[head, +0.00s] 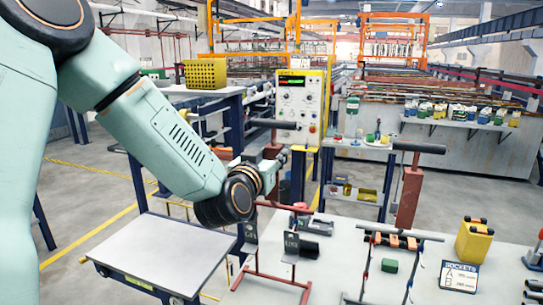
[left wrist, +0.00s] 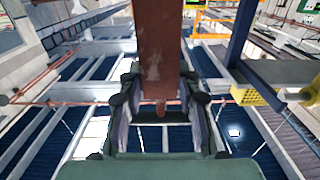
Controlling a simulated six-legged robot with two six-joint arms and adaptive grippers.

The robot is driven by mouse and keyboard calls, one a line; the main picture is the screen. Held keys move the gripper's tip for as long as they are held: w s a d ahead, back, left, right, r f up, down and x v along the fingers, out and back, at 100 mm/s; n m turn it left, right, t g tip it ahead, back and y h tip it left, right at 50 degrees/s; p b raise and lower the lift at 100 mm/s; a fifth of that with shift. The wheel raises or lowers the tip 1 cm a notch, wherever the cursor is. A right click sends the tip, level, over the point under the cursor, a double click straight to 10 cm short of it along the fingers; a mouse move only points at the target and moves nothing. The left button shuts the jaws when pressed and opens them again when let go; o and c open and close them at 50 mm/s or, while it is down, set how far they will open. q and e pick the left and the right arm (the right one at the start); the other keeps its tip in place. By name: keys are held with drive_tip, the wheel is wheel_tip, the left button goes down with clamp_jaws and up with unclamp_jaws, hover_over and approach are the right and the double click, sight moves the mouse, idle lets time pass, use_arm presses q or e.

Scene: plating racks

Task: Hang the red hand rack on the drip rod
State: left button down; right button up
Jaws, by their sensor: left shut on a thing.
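My left gripper (head: 274,163) is shut on a red-brown hand rack (head: 271,143) with a black bar across its top. The rack is held upright above the near table. In the left wrist view my gripper's fingers (left wrist: 162,112) close around the lower part of the rack's flat red-brown body (left wrist: 162,45). A thin red bar (left wrist: 75,104) crosses behind them. A similar red-brown rack (head: 409,190) with a black top bar stands to the right, over the table. A stand with a grey top rod (head: 385,230) is on the table; I cannot tell whether this is the drip rod.
A red-framed stand (head: 268,276) with grey plates is below my gripper. A yellow container (head: 473,241), a sockets sign (head: 459,276) and a green block (head: 389,266) are on the white table. A grey-topped cart (head: 165,250) stands left. A yellow control panel (head: 300,105) is behind.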

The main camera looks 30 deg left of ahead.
use_arm(q)
drive_tip(key=shift+f+b, duration=0.85)
drive_tip(key=shift+f, duration=0.15)
drive_tip(key=c, duration=0.9)
unclamp_jaws()
drive_tip(key=shift+s+d, duration=0.1)
drive_tip(key=shift+o, duration=0.3)
drive_tip(key=shift+f, duration=0.2)
drive_tip(key=v, duration=0.7)
drive_tip(key=shift+s, duration=0.2)
drive_tip(key=shift+r, duration=0.1)
